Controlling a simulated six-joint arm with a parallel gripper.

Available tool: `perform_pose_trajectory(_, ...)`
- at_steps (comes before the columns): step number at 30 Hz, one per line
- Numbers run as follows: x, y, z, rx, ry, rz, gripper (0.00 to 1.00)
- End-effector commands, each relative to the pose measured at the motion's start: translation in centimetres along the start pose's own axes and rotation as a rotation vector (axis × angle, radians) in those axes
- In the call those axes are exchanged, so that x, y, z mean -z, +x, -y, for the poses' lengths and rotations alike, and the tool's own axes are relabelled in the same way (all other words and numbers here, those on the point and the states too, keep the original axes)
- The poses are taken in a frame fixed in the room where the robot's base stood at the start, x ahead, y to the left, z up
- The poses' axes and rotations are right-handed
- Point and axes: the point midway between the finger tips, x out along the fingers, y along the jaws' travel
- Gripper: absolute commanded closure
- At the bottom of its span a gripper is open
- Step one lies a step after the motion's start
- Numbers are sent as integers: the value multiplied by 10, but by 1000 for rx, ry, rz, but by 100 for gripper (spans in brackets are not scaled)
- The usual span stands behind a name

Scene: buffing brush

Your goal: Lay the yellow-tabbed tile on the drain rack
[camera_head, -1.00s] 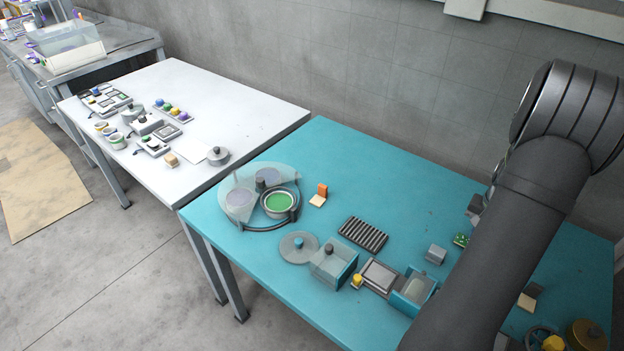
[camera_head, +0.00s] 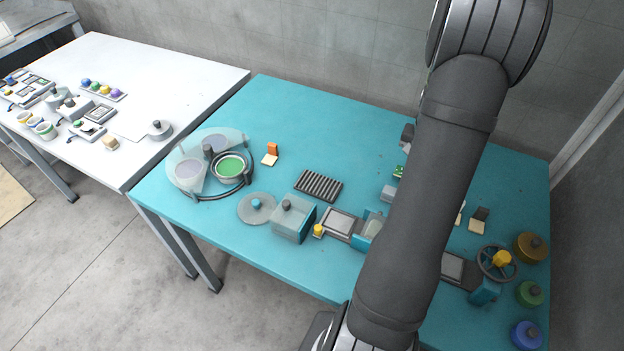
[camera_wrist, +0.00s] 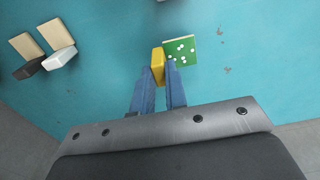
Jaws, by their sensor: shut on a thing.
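The yellow-tabbed tile shows in the wrist view as a green plate (camera_wrist: 181,50) with white dots and a yellow tab (camera_wrist: 157,64) at its left. My gripper (camera_wrist: 158,80) is shut on the yellow tab with its blue fingers. I cannot tell whether the tile touches the table. In the head view part of the green plate (camera_head: 399,171) shows left of my arm; my fingers are hidden behind the arm. The drain rack (camera_head: 318,186) is a dark tray with light ribs, lying to the left of the tile and nearer the front edge.
A grey block (camera_head: 388,194) stands between the tile and the rack. Black-tabbed (camera_wrist: 26,47) and white-tabbed (camera_wrist: 55,33) tiles lie aside.

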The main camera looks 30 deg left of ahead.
Motion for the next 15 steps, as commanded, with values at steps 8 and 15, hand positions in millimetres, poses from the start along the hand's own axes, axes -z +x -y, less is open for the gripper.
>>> perform_pose_trajectory(8,-63,-58,71,1,-8,-3,100)
perform_pose_trajectory(15,-113,-87,104,1,-4,0,100)
